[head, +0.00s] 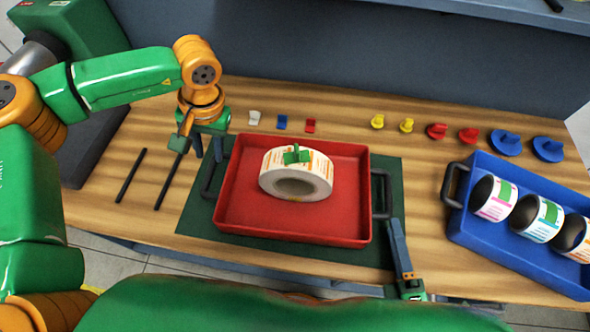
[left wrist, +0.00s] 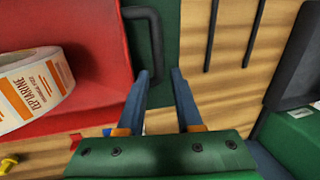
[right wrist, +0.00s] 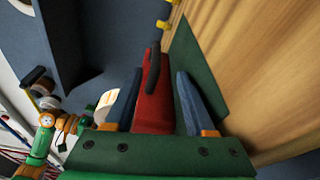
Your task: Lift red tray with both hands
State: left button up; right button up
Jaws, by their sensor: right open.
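My right gripper (head: 394,222) is by the right handle (head: 386,195). In the right wrist view its open fingers (right wrist: 160,72) straddle the line of that handle (right wrist: 152,62); contact cannot be told.
A blue crate (head: 462,230) with several label rolls stands at the right. Small white, blue, red and yellow pieces line the table's back. Two black rods (head: 130,175) lie left of the mat. A dark wall (head: 330,50) rises behind the table.

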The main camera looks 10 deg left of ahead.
aim_at(209, 172)
jog(key=s, duration=0.2)
jog(key=shift+s+d+r, duration=0.25)
jog(key=shift+s+r, duration=0.15)
jog(key=shift+w+a, duration=0.1)
jog(key=shift+w, duration=0.05)
pick_arm(q)
jog(key=f, duration=0.2)
jog(key=s+f, duration=0.1)
jog(key=f, duration=0.1)
jog(key=s+a+f, duration=0.1)
jog(key=f, duration=0.1)
pick_arm(e)
jog(key=w, duration=0.4)
jog(key=w+a, duration=0.1)
jog(key=w, duration=0.7)
jog(key=shift+w+a+f, duration=0.2)
jog(key=shift+a+f, duration=0.15)
pick_arm(q)
grip_shut()
pick_arm(e)
jog(key=shift+s, duration=0.1)
jog(key=c, duration=0.6)
grip_shut()
pick_arm(q)
jog(key=shift+r, duration=0.1)
